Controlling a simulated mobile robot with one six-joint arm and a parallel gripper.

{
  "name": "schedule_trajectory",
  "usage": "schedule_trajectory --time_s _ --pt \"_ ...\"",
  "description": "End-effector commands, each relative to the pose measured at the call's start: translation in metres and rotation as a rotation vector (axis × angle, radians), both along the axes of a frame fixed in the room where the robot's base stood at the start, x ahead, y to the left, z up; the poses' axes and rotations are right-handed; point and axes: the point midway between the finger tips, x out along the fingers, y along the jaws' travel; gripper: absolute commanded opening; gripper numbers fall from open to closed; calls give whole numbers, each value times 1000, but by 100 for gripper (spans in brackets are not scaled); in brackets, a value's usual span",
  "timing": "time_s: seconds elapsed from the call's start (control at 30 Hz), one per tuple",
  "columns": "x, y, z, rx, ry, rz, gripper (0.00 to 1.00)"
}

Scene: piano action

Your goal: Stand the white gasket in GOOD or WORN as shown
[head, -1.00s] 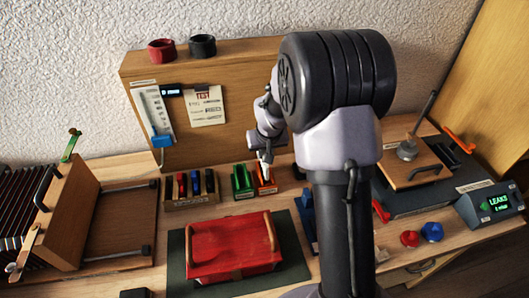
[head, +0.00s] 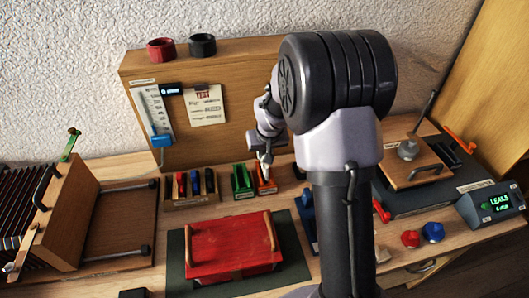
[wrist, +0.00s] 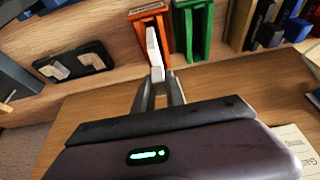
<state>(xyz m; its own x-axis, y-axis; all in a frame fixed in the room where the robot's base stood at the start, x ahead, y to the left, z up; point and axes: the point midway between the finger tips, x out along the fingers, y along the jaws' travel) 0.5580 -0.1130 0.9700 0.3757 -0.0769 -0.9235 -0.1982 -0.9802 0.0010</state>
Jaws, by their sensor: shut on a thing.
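My gripper (wrist: 158,88) is shut on the white gasket (wrist: 154,48), a thin pale strip pointing away from the fingertips. The gasket's far end overlaps the orange holder (wrist: 149,12) in the wrist view; I cannot tell whether it is inside the slot or just in front. The green holder (wrist: 190,28) stands right beside the orange one. In the head view my gripper (head: 266,164) hangs over the orange holder (head: 266,188), with the green holder (head: 243,181) to its left. The holders' labels are too small to read.
A wooden rack (head: 192,200) with several coloured pieces stands left of the green holder. A gauge with a blue slider (head: 161,140) and a test card (head: 205,105) are on the upright board (head: 240,130) behind. A red box (head: 230,245) lies in front.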

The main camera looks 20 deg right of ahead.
Motion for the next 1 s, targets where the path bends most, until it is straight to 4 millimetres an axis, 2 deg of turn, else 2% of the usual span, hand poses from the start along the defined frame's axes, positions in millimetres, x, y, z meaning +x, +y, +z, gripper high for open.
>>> schedule_trajectory --time_s 0.47,1.0 --pt "0 0 -13 0 0 0 0" --pt "0 0 -14 0 0 0 0"
